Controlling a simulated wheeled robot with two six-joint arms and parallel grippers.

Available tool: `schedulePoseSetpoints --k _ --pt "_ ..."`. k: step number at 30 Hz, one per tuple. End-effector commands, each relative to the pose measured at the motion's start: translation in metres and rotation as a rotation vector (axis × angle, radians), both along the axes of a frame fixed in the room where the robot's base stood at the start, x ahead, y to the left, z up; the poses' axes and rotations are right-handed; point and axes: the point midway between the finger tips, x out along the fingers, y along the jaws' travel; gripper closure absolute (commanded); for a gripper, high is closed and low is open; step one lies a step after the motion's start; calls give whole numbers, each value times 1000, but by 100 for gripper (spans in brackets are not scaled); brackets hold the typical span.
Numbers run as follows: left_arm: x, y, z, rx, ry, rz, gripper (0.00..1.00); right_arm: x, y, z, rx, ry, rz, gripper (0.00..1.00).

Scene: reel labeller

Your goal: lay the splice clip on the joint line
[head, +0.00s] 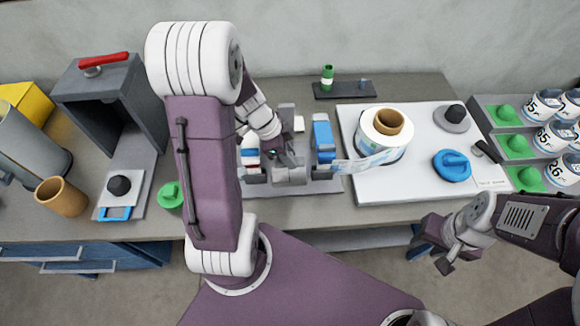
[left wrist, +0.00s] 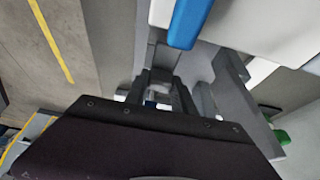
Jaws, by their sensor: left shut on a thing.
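My left gripper (head: 284,163) reaches down over the grey labeller base (head: 315,186) in the middle of the bench in the head view. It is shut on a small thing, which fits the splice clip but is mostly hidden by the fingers. In the left wrist view the fingers (left wrist: 160,92) are close together, with a small pale and bluish patch between them. The joint line cannot be made out under the gripper. A printed label strip (head: 365,165) runs from the label reel (head: 385,135) to the labeller. My right gripper (head: 438,252) is open and empty, in front of the bench.
Blue-topped blocks (head: 322,135) stand close right of the left gripper. A white board (head: 418,188) carries the reel and a blue knob (head: 452,165). An open grey box (head: 105,90), a brown core (head: 62,197) and a green knob (head: 170,196) stand left.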

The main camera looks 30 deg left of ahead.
Motion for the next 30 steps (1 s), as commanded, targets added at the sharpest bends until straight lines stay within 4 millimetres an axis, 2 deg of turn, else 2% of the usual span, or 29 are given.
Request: schedulePoseSetpoints --k 1,5,9,12,20,30 --pt "0 -1 -6 -2 1 0 100 0 0 -2 0 0 0 64" --pt "0 0 -10 0 -2 -1 100 0 0 -2 0 0 0 64" --pt "-1 0 -35 -2 3 1 100 0 0 -8 0 0 0 64" --pt "0 0 -45 0 1 0 100 0 0 -9 0 0 0 64" --pt "0 0 -46 1 -1 -1 100 0 0 -9 0 0 0 64" --pt "0 0 -54 1 -2 0 100 0 0 -21 0 0 0 64"
